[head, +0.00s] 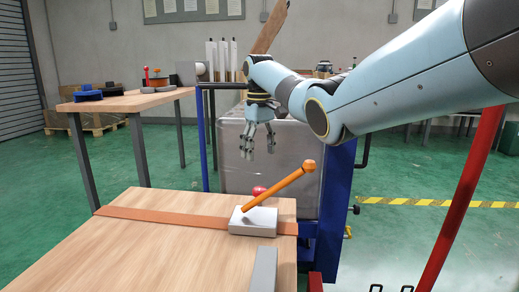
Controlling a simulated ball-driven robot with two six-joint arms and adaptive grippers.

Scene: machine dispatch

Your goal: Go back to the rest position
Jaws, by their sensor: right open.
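My right gripper (259,142) hangs fingers-down in the head view, in front of the grey machine box, with its fingers apart and nothing between them. My light blue right arm reaches in from the right edge. Below the gripper, a grey block with an orange lever (284,188) stands on the wooden table (150,250). The lever leans up to the right and ends in an orange ball. The gripper is above and left of the lever, apart from it. My left gripper is not in the view.
A red knob (259,191) shows behind the lever. A grey machine box (240,172) in a blue frame stands beyond the table. A red post (465,195) rises at the right. A second wooden table (125,101) stands at the back left. Green floor is open at the left.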

